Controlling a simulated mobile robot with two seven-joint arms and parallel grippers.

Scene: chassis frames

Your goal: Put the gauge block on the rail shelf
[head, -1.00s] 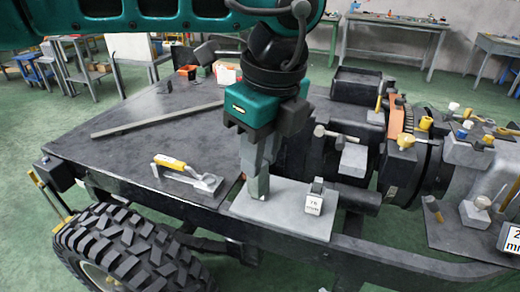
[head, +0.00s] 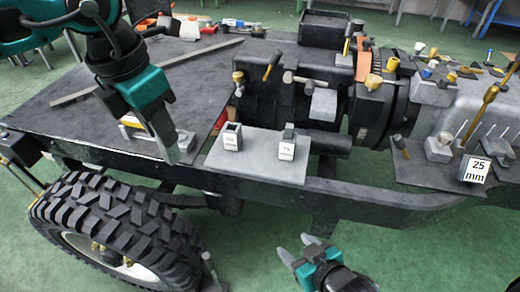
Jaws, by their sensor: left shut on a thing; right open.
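My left gripper (head: 168,140) points down over the dark deck, left of the rail shelf. It is shut on a grey piece, seemingly the gauge block (head: 183,154); its edges are hard to tell from the grey fingers. The rail shelf (head: 257,165) is a flat light-grey plate on the chassis rail. Two small blocks with white labels stand on it: one with a dark top (head: 232,137) at the left, and one that seems to read 75 (head: 287,148) at the right. My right gripper (head: 297,250) is open and empty below and in front of the rail.
A yellow-handled tool (head: 132,122) lies on the deck, partly behind my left gripper. A long bar (head: 140,75) lies farther back. A 25 mm labelled block (head: 475,170) stands at the right. A large tyre (head: 115,228) is at the front left. The shelf's middle is bare.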

